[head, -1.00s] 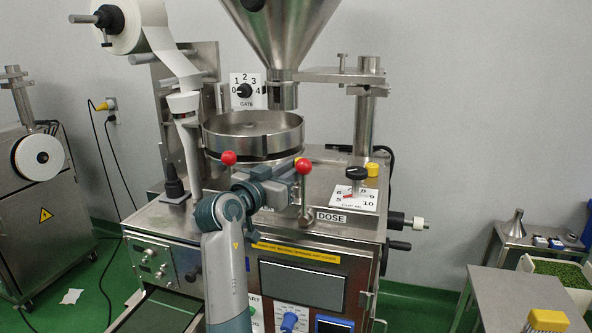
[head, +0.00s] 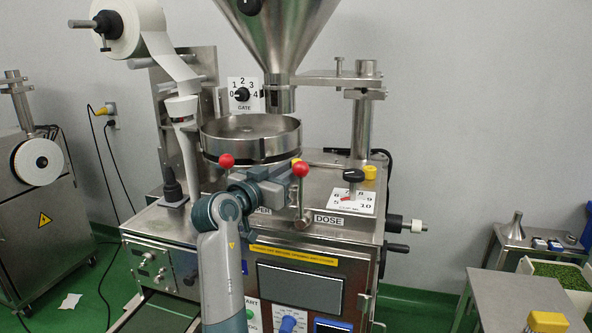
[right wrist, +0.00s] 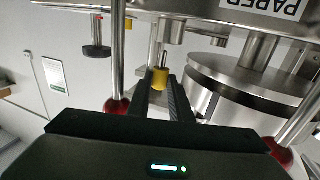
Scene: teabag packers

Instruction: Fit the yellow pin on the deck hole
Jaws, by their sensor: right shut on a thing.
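The yellow pin (right wrist: 160,78) is between the fingertips of my right gripper (right wrist: 160,92) in the right wrist view. Its thin metal shank (right wrist: 162,56) points away from the gripper, toward the machine deck. In the head view my right gripper (head: 284,184) is low over the deck (head: 325,205), between two red-balled levers. A bit of yellow (head: 296,161) shows at its far side. I cannot make out the deck hole in either view. My left gripper is not in view.
Red lever balls (head: 227,160) and (head: 300,170) flank my right gripper. A round steel pan (head: 250,137) stands behind it. A black dose knob (head: 353,176) and another yellow piece (head: 370,173) are to its right. A hopper (head: 280,40) hangs above.

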